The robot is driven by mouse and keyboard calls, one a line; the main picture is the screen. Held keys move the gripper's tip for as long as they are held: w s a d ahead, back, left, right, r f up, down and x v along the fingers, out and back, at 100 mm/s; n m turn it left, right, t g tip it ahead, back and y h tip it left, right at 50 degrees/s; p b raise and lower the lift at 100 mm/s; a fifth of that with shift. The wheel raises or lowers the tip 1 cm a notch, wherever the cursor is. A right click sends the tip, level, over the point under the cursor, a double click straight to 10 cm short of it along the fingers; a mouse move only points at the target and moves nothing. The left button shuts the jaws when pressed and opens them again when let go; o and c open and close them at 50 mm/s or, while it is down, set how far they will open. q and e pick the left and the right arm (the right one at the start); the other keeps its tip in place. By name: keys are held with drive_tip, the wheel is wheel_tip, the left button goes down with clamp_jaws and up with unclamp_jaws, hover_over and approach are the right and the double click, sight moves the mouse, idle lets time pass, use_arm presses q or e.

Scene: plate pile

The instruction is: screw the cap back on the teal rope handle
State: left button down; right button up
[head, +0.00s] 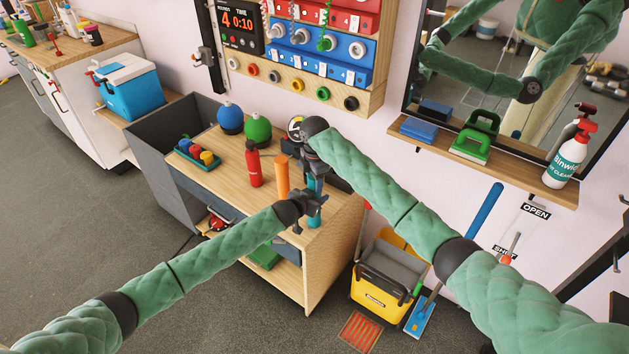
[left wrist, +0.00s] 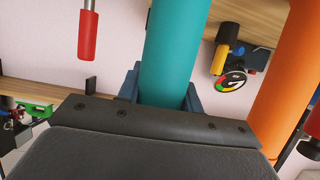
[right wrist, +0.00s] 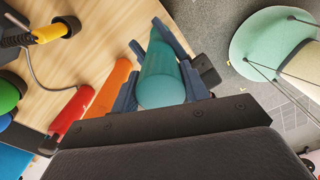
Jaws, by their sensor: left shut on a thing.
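The teal rope handle (head: 314,220) stands roughly upright at the right end of the wooden bench. My left gripper (head: 311,201) is shut on it, and it rises between the blue fingers in the left wrist view (left wrist: 172,55). My right gripper (head: 316,160) is just above, at its upper end. In the right wrist view the handle's rounded teal end (right wrist: 160,90) lies between my blue fingers; I cannot tell whether they press on it. I cannot make out a separate cap or a seam, and the fingers hide part of the upper end.
An orange cylinder (head: 282,178) stands close left of the handle, with a red bottle (head: 253,163) beyond. Blue (head: 230,118) and green (head: 257,130) kettlebell-like balls sit behind. A yellow mop bucket (head: 385,280) stands on the floor to the right.

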drive_tip(key=o, duration=0.4)
drive_tip(key=shift+r, duration=2.25)
drive_tip(key=shift+c, duration=0.3)
